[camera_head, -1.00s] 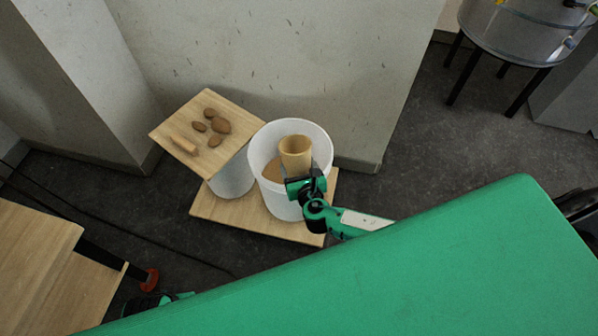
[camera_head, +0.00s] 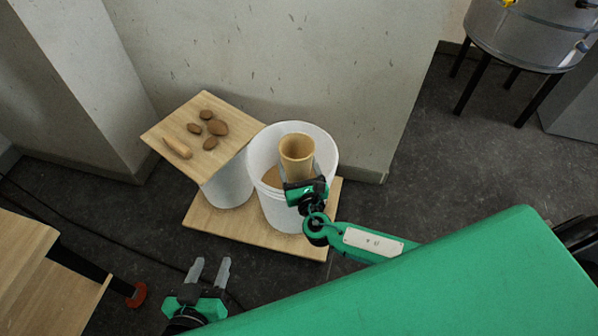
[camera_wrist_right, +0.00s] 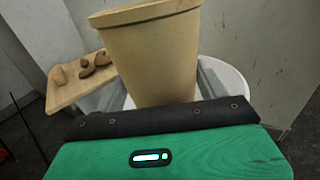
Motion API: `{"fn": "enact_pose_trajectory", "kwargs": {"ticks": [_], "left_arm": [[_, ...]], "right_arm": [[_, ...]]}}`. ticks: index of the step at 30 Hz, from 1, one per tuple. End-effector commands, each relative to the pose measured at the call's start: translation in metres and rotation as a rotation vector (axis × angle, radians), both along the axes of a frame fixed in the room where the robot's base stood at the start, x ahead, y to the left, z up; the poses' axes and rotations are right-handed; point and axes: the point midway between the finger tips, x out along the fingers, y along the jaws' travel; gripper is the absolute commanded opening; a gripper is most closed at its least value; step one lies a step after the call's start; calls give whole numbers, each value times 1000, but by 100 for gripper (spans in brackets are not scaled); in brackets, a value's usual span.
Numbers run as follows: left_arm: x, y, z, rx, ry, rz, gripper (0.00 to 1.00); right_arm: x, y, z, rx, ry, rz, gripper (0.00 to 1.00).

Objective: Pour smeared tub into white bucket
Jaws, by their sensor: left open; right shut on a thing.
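The smeared tub (camera_head: 297,150) is a tan, tapered cup. It is upright over the white bucket (camera_head: 285,211), its open mouth facing up. My right gripper (camera_head: 300,182) is shut on it from the near side. In the right wrist view the tub (camera_wrist_right: 155,55) stands between the two grey fingers, with the bucket's white rim (camera_wrist_right: 236,84) behind and below. Tan material (camera_head: 272,177) shows inside the bucket; the tub hides part of it. My left gripper (camera_head: 211,266) is open and empty at the lower left, apart from the bucket.
The bucket stands on a low wooden board (camera_head: 225,226). Beside it, a second white bucket (camera_head: 230,187) is covered by a wooden board (camera_head: 180,122) with several brown lumps (camera_head: 218,127). A wall stands close behind. A wooden table (camera_head: 25,262) is at the lower left.

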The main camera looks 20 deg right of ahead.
Motion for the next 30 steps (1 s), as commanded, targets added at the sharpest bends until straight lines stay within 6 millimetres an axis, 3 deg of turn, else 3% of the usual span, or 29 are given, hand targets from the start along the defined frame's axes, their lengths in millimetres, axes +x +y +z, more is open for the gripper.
{"fn": "enact_pose_trajectory", "kwargs": {"ticks": [8,17,30], "left_arm": [[0,1,7,3,2,1,45],[0,1,34,4,3,1,45],[0,1,32,5,4,1,45]], "right_arm": [[0,0,7,1,0,-1,39],[0,0,33,1,1,-1,39],[0,0,31,1,1,0,39]]}}
